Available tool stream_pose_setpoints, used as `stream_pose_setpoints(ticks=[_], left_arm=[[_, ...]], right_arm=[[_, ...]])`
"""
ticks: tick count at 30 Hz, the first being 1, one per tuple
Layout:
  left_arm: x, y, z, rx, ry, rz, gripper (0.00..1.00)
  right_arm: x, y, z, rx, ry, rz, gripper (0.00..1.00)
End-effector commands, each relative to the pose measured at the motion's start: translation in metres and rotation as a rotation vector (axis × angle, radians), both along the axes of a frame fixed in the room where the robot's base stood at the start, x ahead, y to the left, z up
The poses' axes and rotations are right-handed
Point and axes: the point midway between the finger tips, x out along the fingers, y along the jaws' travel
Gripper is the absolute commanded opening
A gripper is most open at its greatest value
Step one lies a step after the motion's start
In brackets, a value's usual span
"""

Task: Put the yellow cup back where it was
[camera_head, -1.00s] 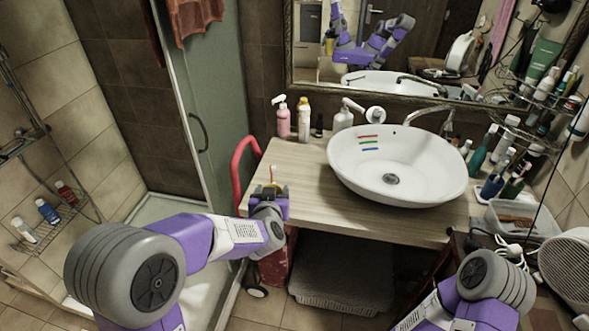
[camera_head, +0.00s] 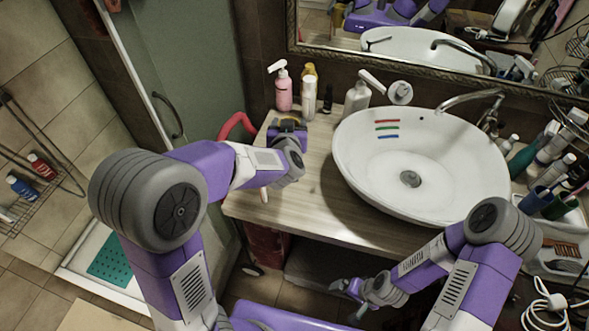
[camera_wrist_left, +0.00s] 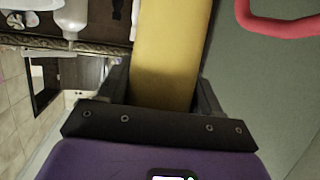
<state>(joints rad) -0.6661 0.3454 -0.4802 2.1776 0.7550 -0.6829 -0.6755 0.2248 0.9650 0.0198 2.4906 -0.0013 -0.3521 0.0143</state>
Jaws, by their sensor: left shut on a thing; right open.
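The yellow cup (camera_wrist_left: 172,50) fills the middle of the left wrist view, between the two dark fingers of my left gripper (camera_wrist_left: 165,95). My left gripper is shut on it. In the head view my left gripper (camera_head: 288,128) is over the left part of the wooden counter, near the soap bottles. The cup is hidden there behind the gripper and wrist. My right gripper (camera_head: 350,288) is open and empty, low in front of the counter.
The white basin (camera_head: 350,165) stands on the wooden counter (camera_head: 300,215). A pink pump bottle (camera_head: 284,92), a pale bottle (camera_head: 309,95) and a white dispenser (camera_head: 356,97) stand at the back. A red rail (camera_head: 236,122) is left of the counter. The counter's front left is mostly clear.

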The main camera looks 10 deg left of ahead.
Motion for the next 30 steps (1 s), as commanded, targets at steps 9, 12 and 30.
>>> stream_pose_setpoints(ticks=[9,12,30], left_arm=[[0.000,0.000,-0.040,0.001,0.000,0.000,0.35],[0.000,0.000,-0.058,0.002,0.001,0.000,0.35],[0.000,0.000,-0.134,0.002,0.002,0.000,0.35]], right_arm=[[0.000,0.000,-0.038,0.000,0.000,0.000,1.00],[0.000,0.000,-0.049,0.000,0.000,0.000,1.00],[0.000,0.000,-0.090,0.000,0.000,0.000,1.00]])
